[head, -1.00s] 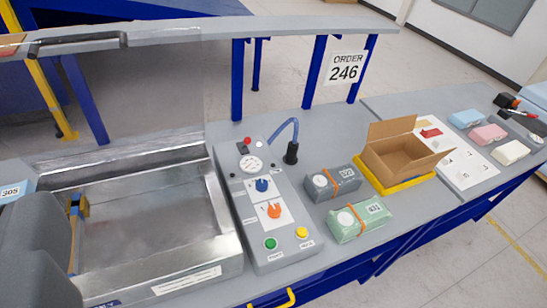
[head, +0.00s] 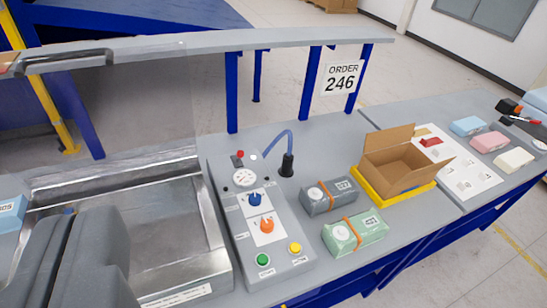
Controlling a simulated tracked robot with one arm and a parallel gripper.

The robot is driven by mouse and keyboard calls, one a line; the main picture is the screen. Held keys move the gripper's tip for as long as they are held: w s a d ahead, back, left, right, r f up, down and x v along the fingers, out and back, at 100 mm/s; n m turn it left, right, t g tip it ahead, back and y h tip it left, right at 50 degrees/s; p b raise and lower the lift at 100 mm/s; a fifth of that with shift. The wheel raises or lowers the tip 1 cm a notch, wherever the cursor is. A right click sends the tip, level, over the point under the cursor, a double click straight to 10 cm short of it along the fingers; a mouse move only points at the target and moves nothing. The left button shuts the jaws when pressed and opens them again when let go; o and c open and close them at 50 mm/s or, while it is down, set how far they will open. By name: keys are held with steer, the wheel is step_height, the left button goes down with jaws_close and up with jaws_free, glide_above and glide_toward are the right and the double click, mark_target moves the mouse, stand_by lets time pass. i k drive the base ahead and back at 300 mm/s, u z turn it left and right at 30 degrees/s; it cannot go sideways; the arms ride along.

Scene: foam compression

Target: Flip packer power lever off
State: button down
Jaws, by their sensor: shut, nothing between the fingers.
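The grey control panel (head: 237,222) stands at the middle of the bench. At its far end are a small red control (head: 240,154) and a round white socket-like part (head: 244,177). Lower down are a blue knob (head: 255,198), an orange knob (head: 266,225), a green button (head: 263,259) and a yellow button (head: 295,248). The labels are too small to read, so I cannot tell which control is the power lever or its position. My gripper (head: 72,222) shows as dark grey fingers at the lower left, shut and empty. It is left of the panel, apart from it.
A metal tray-like basin (head: 160,235) lies left of the panel. A blue cable ends in a black plug (head: 286,165). Right are a grey pack (head: 328,196), a green pack (head: 355,231) and an open cardboard box (head: 397,166) on a yellow tray. A shelf rail (head: 220,40) runs behind.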

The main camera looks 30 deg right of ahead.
mark_target(240, 153)
steer(key=z, duration=0.1)
steer(key=i, duration=1)
steer(key=u, duration=0.1)
